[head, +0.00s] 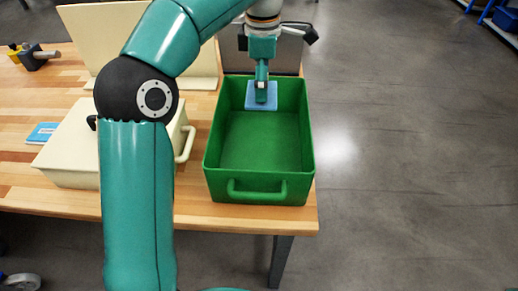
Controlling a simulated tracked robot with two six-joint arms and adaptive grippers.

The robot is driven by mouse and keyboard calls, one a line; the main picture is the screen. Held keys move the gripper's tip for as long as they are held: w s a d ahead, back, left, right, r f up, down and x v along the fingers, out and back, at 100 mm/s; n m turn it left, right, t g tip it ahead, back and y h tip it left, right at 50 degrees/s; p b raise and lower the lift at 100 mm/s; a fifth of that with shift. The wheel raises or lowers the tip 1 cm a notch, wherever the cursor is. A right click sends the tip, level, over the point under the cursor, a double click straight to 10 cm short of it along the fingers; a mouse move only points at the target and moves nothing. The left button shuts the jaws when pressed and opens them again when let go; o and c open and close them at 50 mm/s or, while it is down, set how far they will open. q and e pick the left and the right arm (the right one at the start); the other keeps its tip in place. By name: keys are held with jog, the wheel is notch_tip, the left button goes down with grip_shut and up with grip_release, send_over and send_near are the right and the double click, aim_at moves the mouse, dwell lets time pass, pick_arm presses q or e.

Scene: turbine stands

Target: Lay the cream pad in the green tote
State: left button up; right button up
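The green tote (258,190) stands open on the wooden bench near its right edge. My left gripper (262,92) points down inside the tote's far end. Its fingers look closed on a light-blue pad (252,104), near the far wall; whether the pad touches the tote floor I cannot tell. I see no cream pad; my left arm hides part of the bench. My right gripper is not in view.
A cream lidded box (72,150) with a handle stands left of the tote, partly behind my arm. A blue item (42,133) lies beside it. A cream panel (95,35) stands behind. A black-and-yellow tool (35,58) lies far left. Open floor is right.

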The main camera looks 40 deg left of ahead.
pick_arm(q)
jog(key=shift+f, duration=0.35)
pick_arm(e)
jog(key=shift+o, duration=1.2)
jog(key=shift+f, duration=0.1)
pick_arm(q)
notch_tip(320, 180, down, 14)
jog(key=shift+f+b, duration=0.15)
jog(key=shift+b, duration=0.65)
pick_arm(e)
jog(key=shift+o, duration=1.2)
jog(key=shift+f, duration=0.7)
pick_arm(q)
notch_tip(320, 180, down, 5)
jog(key=shift+r, duration=0.1)
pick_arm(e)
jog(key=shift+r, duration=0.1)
pick_arm(q)
jog(key=shift+f, duration=0.2)
jog(key=o, duration=0.9)
jog(key=shift+c, duration=0.2)
jog(key=shift+r, duration=0.1)
